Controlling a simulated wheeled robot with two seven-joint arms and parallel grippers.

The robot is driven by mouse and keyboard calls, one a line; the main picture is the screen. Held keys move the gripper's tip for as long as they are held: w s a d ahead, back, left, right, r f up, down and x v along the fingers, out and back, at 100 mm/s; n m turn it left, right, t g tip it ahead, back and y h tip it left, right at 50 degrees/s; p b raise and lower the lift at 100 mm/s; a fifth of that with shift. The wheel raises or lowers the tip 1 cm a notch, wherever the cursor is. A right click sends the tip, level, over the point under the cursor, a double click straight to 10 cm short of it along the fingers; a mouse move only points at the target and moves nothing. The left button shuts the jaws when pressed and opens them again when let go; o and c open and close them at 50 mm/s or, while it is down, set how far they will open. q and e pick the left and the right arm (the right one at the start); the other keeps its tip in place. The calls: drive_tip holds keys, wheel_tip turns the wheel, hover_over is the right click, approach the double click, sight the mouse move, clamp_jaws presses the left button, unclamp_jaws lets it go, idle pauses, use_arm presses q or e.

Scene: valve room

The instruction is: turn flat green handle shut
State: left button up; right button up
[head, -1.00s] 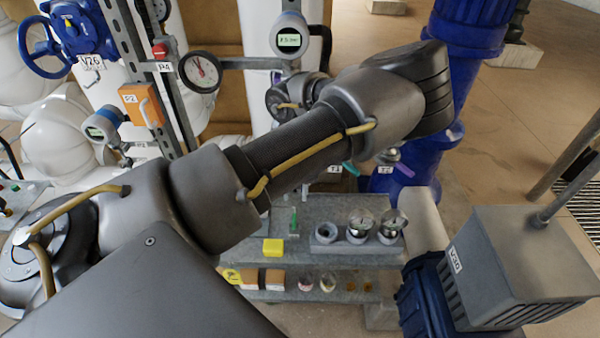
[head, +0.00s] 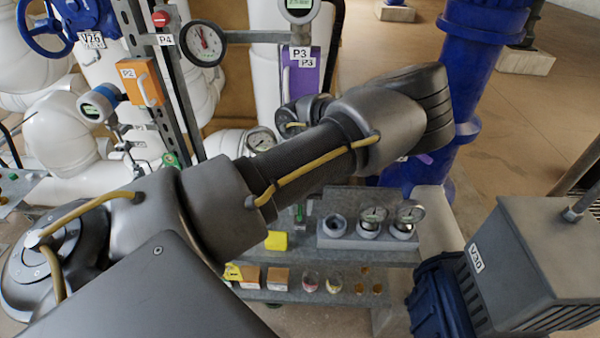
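My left arm crosses the view from lower left to upper right, and its dark wrist part (head: 305,110) shows behind the forearm. The fingers of the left gripper are hidden behind my own arm, so its opening cannot be seen. No flat green handle can be made out for certain. A small green piece (head: 170,160) shows beside the grey upright, too small to identify. A purple handle (head: 424,158) shows just right of the forearm, by the blue pipe. The pipework behind the forearm is hidden. My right gripper is not in view.
A grey shelf (head: 385,257) below my arm holds gauges (head: 372,222), a yellow block (head: 276,241) and small boxes. A grey box marked V30 (head: 535,255) is at lower right. A thick blue pipe (head: 470,75) stands behind the elbow. Open floor lies at upper right.

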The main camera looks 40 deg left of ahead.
use_arm(q)
clamp_jaws()
